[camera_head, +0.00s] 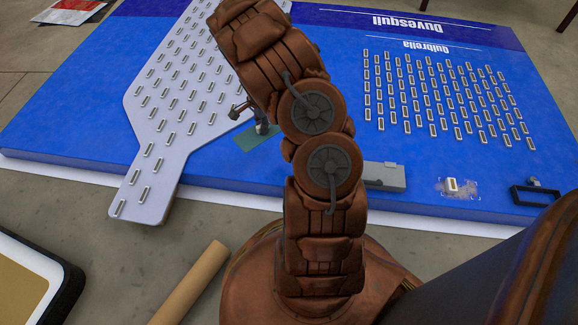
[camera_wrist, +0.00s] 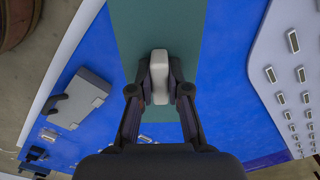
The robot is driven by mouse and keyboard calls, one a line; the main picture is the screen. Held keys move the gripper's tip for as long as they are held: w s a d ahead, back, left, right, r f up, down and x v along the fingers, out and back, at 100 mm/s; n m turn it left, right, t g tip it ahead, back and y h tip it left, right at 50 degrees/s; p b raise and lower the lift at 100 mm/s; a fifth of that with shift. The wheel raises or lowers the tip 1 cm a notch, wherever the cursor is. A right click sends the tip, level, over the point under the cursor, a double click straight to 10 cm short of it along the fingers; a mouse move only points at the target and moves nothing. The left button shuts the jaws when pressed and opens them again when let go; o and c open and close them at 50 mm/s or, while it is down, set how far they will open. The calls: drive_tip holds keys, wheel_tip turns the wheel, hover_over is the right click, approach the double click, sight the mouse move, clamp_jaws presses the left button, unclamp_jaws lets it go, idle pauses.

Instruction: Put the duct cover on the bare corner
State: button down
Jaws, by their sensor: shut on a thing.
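My gripper (camera_wrist: 159,88) is shut on a small pale rounded block (camera_wrist: 159,65). The block is above a dark green patch (camera_wrist: 129,22) on the blue panel; I cannot tell whether they touch. In the head view, my gripper (camera_head: 255,117) is partly behind my arm, near the green patch (camera_head: 248,142). A grey box-shaped piece (camera_head: 385,177) lies at the panel's near edge; it also shows in the wrist view (camera_wrist: 78,97). Near the panel's lower right corner is a pale scuffed patch with a small light module (camera_head: 452,185) on it. I cannot tell for certain which piece is the duct cover.
The blue panel (camera_head: 60,125) lies flat, with a white raised plate (camera_head: 145,103) of light modules at left and rows of modules (camera_head: 430,90) at right. A black frame (camera_head: 522,196) sits at the lower right. A cardboard tube (camera_head: 190,282) and a black-edged case (camera_head: 68,285) are in front.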

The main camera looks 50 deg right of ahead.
drive_tip(key=s+d+f+m, duration=0.5)
drive_tip(key=s+f, duration=0.2)
drive_tip(key=s, duration=0.1)
wheel_tip(320, 180, down, 10)
drive_tip(key=b, duration=0.4)
drive_tip(key=shift+w, duration=0.1)
drive_tip(key=shift+f, duration=0.1)
drive_tip(key=c, duration=1.1)
unclamp_jaws()
drive_tip(key=shift+c, duration=0.2)
